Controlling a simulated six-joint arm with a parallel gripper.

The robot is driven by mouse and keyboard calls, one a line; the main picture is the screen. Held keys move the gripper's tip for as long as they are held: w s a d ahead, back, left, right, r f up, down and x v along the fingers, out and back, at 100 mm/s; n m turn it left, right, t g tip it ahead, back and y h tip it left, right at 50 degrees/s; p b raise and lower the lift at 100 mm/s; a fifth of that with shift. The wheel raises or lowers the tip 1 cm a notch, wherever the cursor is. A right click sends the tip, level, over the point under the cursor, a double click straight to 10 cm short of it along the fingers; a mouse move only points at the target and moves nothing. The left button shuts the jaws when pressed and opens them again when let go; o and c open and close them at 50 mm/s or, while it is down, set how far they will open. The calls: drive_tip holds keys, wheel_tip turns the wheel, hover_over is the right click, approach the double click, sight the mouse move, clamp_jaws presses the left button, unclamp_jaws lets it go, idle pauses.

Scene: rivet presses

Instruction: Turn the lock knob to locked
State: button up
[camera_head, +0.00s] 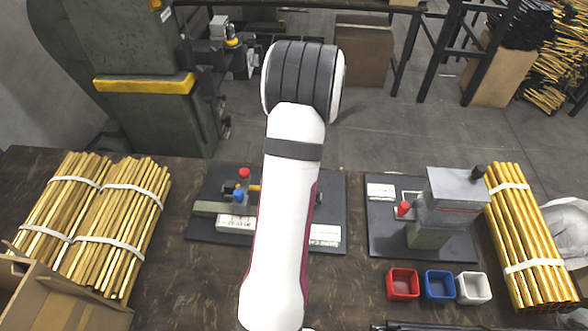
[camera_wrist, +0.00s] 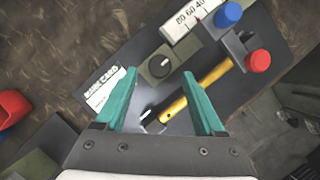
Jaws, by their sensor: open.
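The round black knob (camera_wrist: 160,66) sits on an olive block in the wrist view, with a short pale mark on its face. I take it to be the lock knob; I cannot read any lock marking. In the head view my arm hides it. My gripper (camera_wrist: 158,74) is open, its teal fingers apart, with the knob between the fingertips in the picture. I see no clear contact and cannot tell the height gap. The left press's black board (camera_head: 333,190) lies under my arm.
Beside the knob are a white card (camera_wrist: 104,88), a yellow handle (camera_wrist: 208,80), a red knob (camera_wrist: 258,61) and a blue knob (camera_wrist: 228,14). A second press (camera_head: 452,195) stands at right, behind red (camera_head: 403,294), blue and white bins. Bundled rods (camera_head: 105,220) lie at left.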

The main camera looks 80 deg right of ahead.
drive_tip(key=v, duration=1.2)
drive_tip(key=w+a+r+n+g, duration=0.15)
drive_tip(key=w+a+n, duration=0.25)
drive_tip(key=w+a, duration=0.4)
drive_tip(key=w+a+r+n+g, duration=0.1)
drive_tip(key=w+a+r+n, duration=0.25)
drive_tip(key=w+a, duration=0.45)
drive_tip(key=w+a+n, duration=0.2)
drive_tip(key=a+n, duration=0.2)
drive_tip(key=a, duration=0.3)
drive_tip(key=w+a+n, duration=0.3)
drive_tip(key=a, duration=0.4)
drive_tip(key=s+a+f+n+h, duration=0.1)
drive_tip(key=s+a+f+n, duration=0.1)
drive_tip(key=s+a+n, duration=0.5)
drive_tip(key=a+g, duration=0.1)
drive_tip(key=a, duration=0.3)
drive_tip(key=shift+a+f, duration=0.2)
drive_tip(key=shift+f, duration=0.2)
